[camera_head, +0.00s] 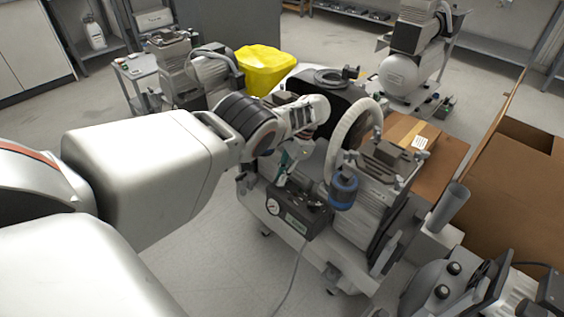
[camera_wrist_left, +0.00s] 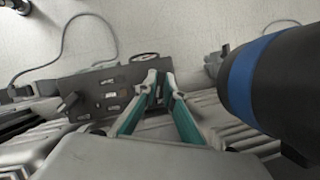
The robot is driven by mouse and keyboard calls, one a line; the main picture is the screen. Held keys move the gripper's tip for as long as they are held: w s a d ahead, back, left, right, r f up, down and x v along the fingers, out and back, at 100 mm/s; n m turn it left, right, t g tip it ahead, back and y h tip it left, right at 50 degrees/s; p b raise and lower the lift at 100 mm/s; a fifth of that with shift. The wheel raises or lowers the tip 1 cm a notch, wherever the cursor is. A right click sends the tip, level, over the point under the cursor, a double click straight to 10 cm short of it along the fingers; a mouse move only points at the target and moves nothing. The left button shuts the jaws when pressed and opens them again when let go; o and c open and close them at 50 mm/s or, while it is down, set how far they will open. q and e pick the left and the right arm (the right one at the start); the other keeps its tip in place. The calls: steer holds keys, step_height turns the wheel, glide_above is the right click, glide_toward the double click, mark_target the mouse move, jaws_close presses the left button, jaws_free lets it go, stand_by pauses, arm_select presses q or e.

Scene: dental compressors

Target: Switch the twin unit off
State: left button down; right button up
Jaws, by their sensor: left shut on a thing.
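The twin unit (camera_head: 345,225) is a wheeled grey compressor in the middle of the head view, with a thick pale hose looping over it. Its dark control box (camera_head: 300,212) has a round gauge (camera_head: 273,206) on its front. My left gripper (camera_head: 284,178) reaches down onto the top of this box. In the left wrist view the teal fingers (camera_wrist_left: 161,80) close together at the right end of the dark box (camera_wrist_left: 103,92), shut on a small switch there, which the fingertips mostly hide. My right gripper is not in view.
A dark cylinder with a blue band (camera_wrist_left: 258,78) stands close right of the fingers; it also shows in the head view (camera_head: 343,190). A yellow bin (camera_head: 264,68) and another compressor (camera_head: 405,75) stand behind. Cardboard boxes (camera_head: 515,170) crowd the right. Floor is clear at front left.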

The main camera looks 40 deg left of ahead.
arm_select(q)
steer(key=shift+f, duration=0.1)
steer(key=c, duration=2.1)
jaws_free()
steer(key=shift+c, duration=0.2)
steer(key=v, duration=0.7)
steer(key=shift+r, duration=0.25)
